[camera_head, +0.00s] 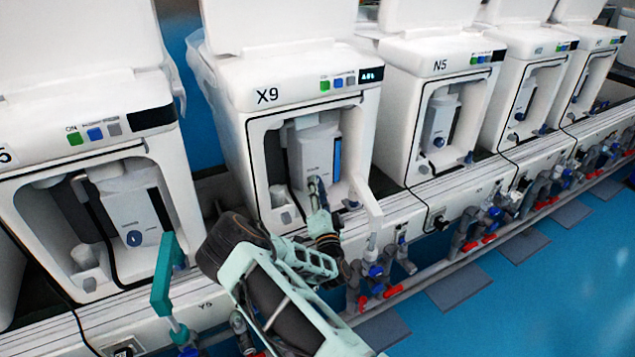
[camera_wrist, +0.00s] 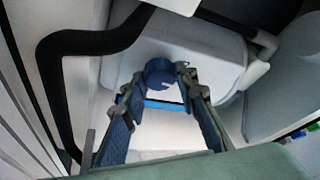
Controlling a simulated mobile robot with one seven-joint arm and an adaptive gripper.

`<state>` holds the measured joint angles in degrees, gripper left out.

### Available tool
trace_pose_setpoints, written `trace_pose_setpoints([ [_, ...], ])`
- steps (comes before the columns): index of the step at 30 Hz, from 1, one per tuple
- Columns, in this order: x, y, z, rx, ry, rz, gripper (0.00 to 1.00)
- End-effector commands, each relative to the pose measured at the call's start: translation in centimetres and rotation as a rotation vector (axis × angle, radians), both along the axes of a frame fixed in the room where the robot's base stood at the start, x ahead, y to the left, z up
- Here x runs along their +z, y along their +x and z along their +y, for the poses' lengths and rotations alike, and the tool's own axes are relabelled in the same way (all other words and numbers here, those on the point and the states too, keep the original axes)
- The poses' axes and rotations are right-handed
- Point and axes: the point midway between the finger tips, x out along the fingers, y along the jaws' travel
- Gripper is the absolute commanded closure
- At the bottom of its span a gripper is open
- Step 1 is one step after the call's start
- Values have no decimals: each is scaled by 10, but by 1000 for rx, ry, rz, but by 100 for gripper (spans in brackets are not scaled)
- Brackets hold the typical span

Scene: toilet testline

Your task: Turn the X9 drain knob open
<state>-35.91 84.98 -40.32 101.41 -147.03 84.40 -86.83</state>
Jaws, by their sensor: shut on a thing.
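The X9 unit (camera_head: 258,84) is white, with its label on the top and an open bay in front. Inside the bay is a light grey canister (camera_head: 316,143) with a blue strip. My gripper (camera_head: 318,192) reaches into the bay at the canister's lower front and covers the knob there. In the wrist view the blue round drain knob (camera_wrist: 159,71) sits on the canister's white face, with a small white mark on it. The two fingers of my gripper (camera_wrist: 160,82) stand on either side of the knob, shut on it.
An N5 unit (camera_head: 440,66) stands to the right and another white unit (camera_head: 85,125) to the left. A teal lever (camera_head: 163,275) rises at lower left. Pipes with red and blue valves (camera_head: 375,290) run along the front. A black hose (camera_wrist: 90,42) passes near the knob.

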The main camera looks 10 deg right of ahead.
Motion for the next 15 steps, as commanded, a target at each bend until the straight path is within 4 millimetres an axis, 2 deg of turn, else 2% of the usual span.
trace_pose_setpoints([
  [1, 8, 0, 2, 2, 35, 14, 97],
  [15, 13, -1, 2, 2, 455, 150, 97],
])
